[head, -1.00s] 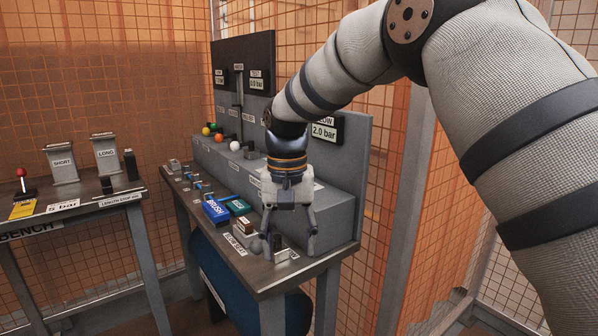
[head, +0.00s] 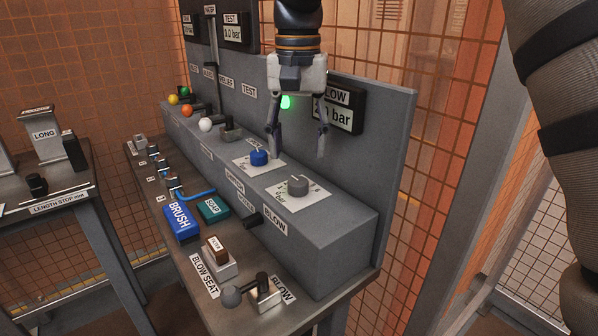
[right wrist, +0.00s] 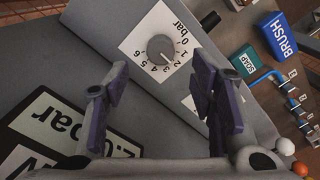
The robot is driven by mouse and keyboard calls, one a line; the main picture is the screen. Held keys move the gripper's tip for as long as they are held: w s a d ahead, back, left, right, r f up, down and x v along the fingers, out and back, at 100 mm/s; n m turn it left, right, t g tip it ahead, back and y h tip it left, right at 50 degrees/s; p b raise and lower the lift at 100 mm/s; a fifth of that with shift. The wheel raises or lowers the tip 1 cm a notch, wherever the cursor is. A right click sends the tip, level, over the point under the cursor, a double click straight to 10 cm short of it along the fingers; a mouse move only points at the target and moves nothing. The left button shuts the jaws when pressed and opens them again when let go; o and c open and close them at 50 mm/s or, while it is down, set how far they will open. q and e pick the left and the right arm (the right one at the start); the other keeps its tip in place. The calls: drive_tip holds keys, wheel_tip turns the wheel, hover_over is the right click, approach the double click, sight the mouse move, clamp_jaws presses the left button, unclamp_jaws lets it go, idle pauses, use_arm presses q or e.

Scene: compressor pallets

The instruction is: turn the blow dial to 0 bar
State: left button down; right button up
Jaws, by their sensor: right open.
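The blow dial (head: 298,186) is a grey knob on a white scale plate, on top of the grey console near its right end. In the right wrist view the dial (right wrist: 160,48) sits beyond and between the fingertips, with a scale from 0 bar to 6. The blow display (head: 338,106) is partly hidden by a finger; in the right wrist view the display (right wrist: 60,125) shows 2.0 bar, partly cut off. My right gripper (head: 298,154) is open and empty, pointing down above the dial, apart from it. My left gripper is not in view.
A blue dial (head: 259,158) stands close to the left of the blow dial. Black display panels rise behind the console. A mesh fence is behind.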

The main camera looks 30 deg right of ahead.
sight(299, 181)
wheel_tip(299, 181, down, 7)
drive_tip(key=shift+w+f, duration=0.1)
drive_tip(key=shift+c, duration=0.6)
drive_tip(key=shift+d, duration=0.1)
drive_tip(key=c, duration=1)
